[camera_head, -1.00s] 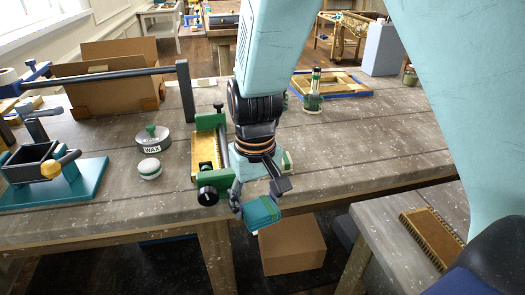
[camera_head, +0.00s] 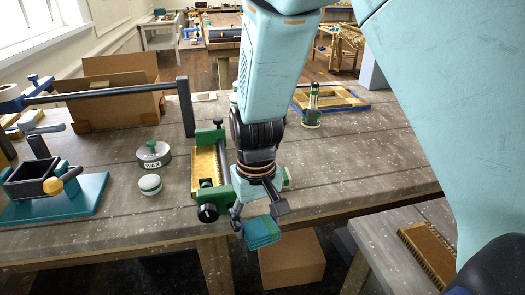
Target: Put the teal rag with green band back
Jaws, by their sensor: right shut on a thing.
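The teal rag with green band (camera_head: 262,232) is a small folded teal bundle in the head view. My right gripper (camera_head: 257,217) is shut on it and holds it just past the front edge of the workbench (camera_head: 370,165), above a cardboard box on the floor. The gripper points down and hides part of the rag. My left gripper is not in view.
A green clamp with a wooden plate (camera_head: 208,170) stands just left of my right gripper. A wax tin (camera_head: 153,155), a white round pot (camera_head: 150,184) and a teal-based vice (camera_head: 60,195) are farther left.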

